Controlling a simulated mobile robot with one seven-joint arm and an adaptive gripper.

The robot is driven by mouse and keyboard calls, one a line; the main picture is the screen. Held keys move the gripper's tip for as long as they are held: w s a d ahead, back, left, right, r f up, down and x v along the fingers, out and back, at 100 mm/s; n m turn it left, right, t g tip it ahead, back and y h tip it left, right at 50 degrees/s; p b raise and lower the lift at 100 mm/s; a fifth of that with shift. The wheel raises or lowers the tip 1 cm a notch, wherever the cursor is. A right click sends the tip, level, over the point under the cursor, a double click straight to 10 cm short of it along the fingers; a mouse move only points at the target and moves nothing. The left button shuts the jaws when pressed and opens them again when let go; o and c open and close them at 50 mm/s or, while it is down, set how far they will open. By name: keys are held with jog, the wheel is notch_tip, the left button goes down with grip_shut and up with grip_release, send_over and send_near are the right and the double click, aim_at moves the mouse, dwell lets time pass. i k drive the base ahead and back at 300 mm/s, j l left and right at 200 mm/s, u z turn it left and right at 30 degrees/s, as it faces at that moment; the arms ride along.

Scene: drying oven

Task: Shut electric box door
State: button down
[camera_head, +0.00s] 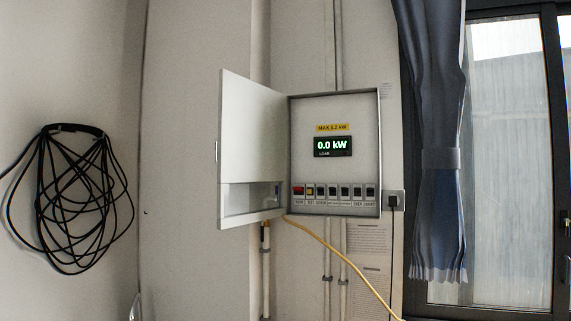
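A white electric box (334,181) is mounted on the wall near the middle of the head view. Its door (250,140) stands open, swung out to the left from the box's left side. A small handle shows on the door's far left edge, and a pale recess shows in its lower part. Inside the box are a display reading 0.0 kW (332,146), a yellow label (332,128) and a row of several switches (333,192), the leftmost red. My gripper does not show in this view.
A coiled black cable (70,195) hangs on the wall at the left. A yellow cable (335,252) runs down from under the box to the right. A plug in a socket (393,201), a blue curtain (436,130) and a dark-framed window (510,170) are at the right.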

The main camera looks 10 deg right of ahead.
aim_at(251, 143)
jog(key=k+l, duration=0.2)
jog(key=l, duration=0.2)
jog(key=k+l, duration=0.2)
jog(key=l, duration=0.15)
jog(key=k+l, duration=0.15)
jog(key=l, duration=0.25)
jog(key=i+j+u, duration=0.4)
jog(key=i+j, duration=0.7)
jog(key=j, duration=0.15)
